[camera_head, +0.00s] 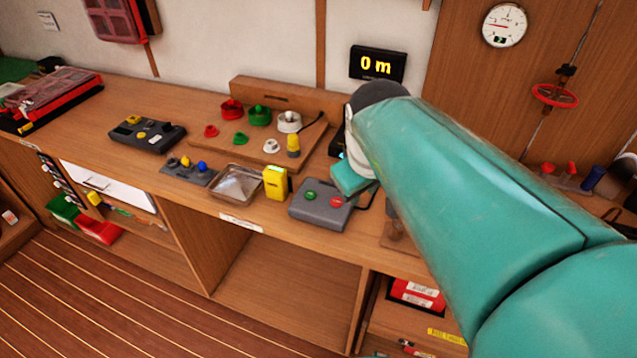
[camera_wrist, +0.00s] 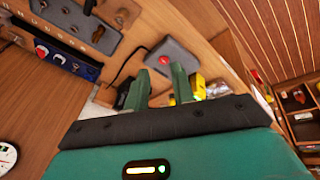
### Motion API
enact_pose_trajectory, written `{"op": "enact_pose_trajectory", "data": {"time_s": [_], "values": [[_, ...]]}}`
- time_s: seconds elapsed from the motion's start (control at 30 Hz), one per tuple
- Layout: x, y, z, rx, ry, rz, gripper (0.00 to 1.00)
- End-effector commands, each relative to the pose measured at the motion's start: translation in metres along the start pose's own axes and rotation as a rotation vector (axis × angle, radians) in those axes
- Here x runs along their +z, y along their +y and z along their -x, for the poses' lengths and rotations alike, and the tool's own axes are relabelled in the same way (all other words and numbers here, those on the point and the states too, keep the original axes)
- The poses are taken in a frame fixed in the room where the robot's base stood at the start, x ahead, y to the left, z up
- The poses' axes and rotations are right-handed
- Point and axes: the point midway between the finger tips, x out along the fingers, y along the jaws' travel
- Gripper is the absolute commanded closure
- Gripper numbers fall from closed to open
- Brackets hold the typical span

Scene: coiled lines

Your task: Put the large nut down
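My gripper (camera_wrist: 160,67) shows in the wrist view as two green fingers standing apart, with nothing visible held between them. The large nut cannot be made out in either view. In the head view my teal arm reaches over the bench (camera_head: 190,95) from the right. My gripper's fingers are hidden there behind the arm. A grey box with a green and a red button (camera_head: 320,205) stands at the bench's front edge, close to the arm's end. The same box (camera_wrist: 180,66) shows beyond the fingertips in the wrist view.
A yellow device (camera_head: 275,182) and a shallow metal tray (camera_head: 235,184) stand left of the box. Further back are red, green and white caps (camera_head: 260,116) on a wooden board. A grey panel (camera_wrist: 75,18) shows at upper left in the wrist view. The left bench has bare room.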

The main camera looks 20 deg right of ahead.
Motion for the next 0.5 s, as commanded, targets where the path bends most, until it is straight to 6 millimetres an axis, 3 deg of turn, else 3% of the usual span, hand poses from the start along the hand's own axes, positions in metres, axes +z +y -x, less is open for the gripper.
{"op": "enact_pose_trajectory", "data": {"time_s": [0.03, 0.2, 0.33, 0.5], "values": [[0.008, -0.018, 0.007, -0.007, 0.042, -0.036, 0.75], [0.035, -0.058, 0.016, -0.066, 0.140, -0.183, 0.75], [0.046, -0.073, 0.017, -0.105, 0.176, -0.250, 0.75], [0.049, -0.077, 0.016, -0.116, 0.183, -0.272, 0.75]]}}
